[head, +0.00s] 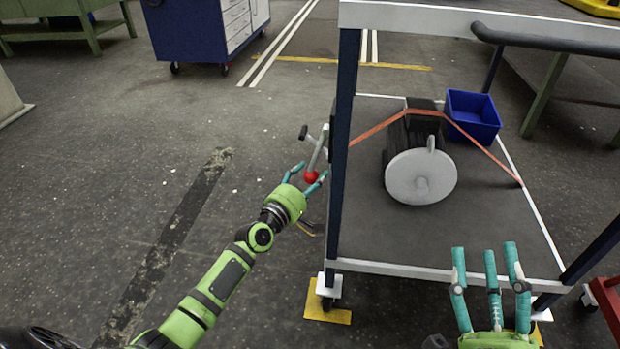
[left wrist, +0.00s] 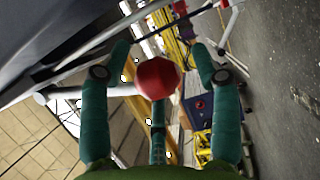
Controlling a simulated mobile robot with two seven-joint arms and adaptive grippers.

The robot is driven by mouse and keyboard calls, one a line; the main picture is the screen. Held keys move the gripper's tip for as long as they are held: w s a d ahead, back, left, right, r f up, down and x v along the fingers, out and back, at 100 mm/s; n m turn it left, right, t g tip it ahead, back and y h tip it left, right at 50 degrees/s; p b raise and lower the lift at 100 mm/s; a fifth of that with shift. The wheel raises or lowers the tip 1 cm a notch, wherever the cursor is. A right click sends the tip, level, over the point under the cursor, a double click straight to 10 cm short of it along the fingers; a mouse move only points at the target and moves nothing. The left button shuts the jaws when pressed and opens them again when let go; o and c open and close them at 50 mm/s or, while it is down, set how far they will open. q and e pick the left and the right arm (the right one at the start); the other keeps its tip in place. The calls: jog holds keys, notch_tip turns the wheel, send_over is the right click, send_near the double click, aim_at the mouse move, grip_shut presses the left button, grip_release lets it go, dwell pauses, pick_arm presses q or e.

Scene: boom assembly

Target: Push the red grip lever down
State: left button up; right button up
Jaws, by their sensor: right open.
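The red ball knob (head: 310,177) of the grip lever sits at the lower end of a grey bar (head: 318,150) beside the cart's left post. My left gripper (head: 305,174) is at the knob, with its teal fingers spread on either side. In the left wrist view the red knob (left wrist: 158,78) lies between the fingertips, with visible gaps to the two side fingers. The third finger is below it, and I cannot tell whether it touches. My right gripper (head: 487,262) is open and empty at the cart's front edge.
The cart (head: 400,270) has dark blue posts and a white upper shelf. It carries a black machine with a grey disc (head: 405,178), an orange strap and a blue bin (head: 472,112). A black-ended handle (head: 304,132) sticks out near the lever.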

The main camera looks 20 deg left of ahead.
pick_arm(q)
jog(key=shift+r, duration=0.1)
jog(key=s+a, duration=0.2)
jog(key=s, duration=1)
